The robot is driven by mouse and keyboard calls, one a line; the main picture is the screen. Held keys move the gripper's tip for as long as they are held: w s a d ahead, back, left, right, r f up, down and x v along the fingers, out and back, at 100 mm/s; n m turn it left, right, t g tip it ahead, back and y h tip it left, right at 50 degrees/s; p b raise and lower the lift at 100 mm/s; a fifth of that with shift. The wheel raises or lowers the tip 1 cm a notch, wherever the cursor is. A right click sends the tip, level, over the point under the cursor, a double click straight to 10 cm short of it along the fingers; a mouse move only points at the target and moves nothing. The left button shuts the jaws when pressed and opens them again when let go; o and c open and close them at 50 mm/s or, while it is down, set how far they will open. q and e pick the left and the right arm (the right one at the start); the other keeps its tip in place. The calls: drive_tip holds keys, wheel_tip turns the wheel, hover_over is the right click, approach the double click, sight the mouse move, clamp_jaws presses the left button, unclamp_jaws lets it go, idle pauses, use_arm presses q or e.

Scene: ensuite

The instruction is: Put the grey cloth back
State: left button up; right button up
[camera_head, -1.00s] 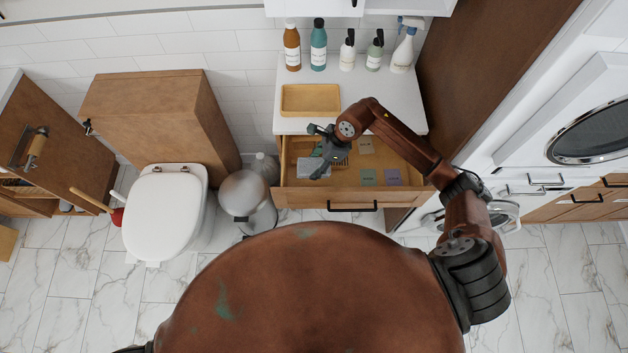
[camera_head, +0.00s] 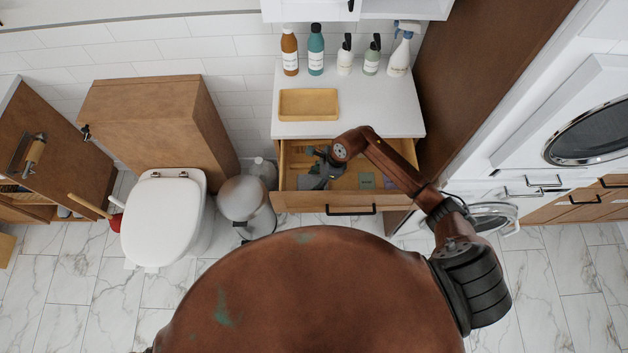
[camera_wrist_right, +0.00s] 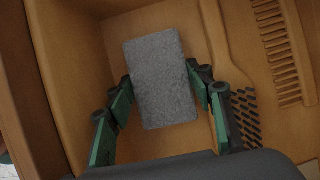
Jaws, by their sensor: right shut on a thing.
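The grey cloth (camera_wrist_right: 160,65) shows in the right wrist view as a small folded rectangle. My right gripper (camera_wrist_right: 163,88) is shut on it, with one green-and-black finger against each long side. The cloth is over the floor of a wooden compartment in the open drawer (camera_head: 325,201); I cannot tell whether it touches the floor. In the head view my right gripper (camera_head: 318,177) is down inside the left part of the drawer. There the cloth is hard to tell apart from the gripper. My left gripper is out of view.
A wooden brush (camera_wrist_right: 222,45) and a wooden comb (camera_wrist_right: 277,45) lie right of the cloth. Small folded pieces, one green (camera_head: 367,180), lie in the drawer's right part. A yellow tray (camera_head: 309,104) and several bottles stand on the white counter (camera_head: 380,115) above.

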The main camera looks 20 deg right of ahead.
drive_tip(key=o, duration=0.9)
drive_tip(key=shift+f, duration=0.1)
drive_tip(key=shift+o, duration=0.2)
drive_tip(key=v, duration=1.2)
